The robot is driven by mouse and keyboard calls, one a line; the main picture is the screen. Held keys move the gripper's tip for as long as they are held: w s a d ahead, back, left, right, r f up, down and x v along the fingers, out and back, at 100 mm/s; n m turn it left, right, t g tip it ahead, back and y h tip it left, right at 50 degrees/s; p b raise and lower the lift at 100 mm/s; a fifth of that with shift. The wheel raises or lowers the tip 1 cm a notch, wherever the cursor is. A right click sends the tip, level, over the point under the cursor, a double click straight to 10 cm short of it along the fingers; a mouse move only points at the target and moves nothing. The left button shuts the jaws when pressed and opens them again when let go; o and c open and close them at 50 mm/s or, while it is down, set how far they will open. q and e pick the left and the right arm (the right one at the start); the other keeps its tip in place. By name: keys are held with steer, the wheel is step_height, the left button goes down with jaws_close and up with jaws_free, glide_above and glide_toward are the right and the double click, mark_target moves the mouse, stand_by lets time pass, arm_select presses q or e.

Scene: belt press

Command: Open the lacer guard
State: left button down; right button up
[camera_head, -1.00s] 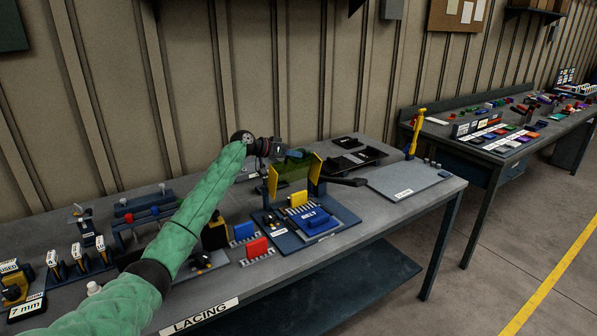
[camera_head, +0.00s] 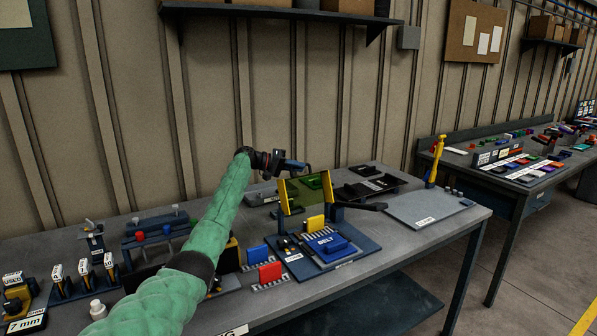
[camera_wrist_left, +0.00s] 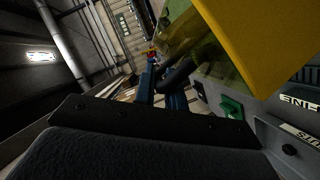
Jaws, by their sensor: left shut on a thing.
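The lacer guard (camera_head: 312,189) is a see-through yellow-green panel with solid yellow side plates. It stands tilted up above the lacer base (camera_head: 352,258), with the blue BELT block (camera_head: 327,242) uncovered in front of it. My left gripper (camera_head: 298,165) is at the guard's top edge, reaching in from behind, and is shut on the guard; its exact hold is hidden. In the left wrist view, a yellow side plate (camera_wrist_left: 250,40) and the see-through panel fill the upper right. My right gripper is not in view.
A black lever (camera_head: 362,206) sticks out right of the guard. A black tray (camera_head: 372,187) lies behind it, and a grey board (camera_head: 430,208) with a yellow tool (camera_head: 437,160) stands to the right. Red (camera_head: 270,272) and blue (camera_head: 258,254) blocks sit at left.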

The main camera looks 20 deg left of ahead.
arm_select(q)
steer(key=shift+a+f, duration=0.1)
steer(key=shift+f, duration=0.05)
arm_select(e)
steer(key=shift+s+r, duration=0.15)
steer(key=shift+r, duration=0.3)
arm_select(q)
steer(key=c, duration=1.8)
jaws_free()
steer(key=shift+w, duration=0.1)
steer(key=shift+o, duration=0.2)
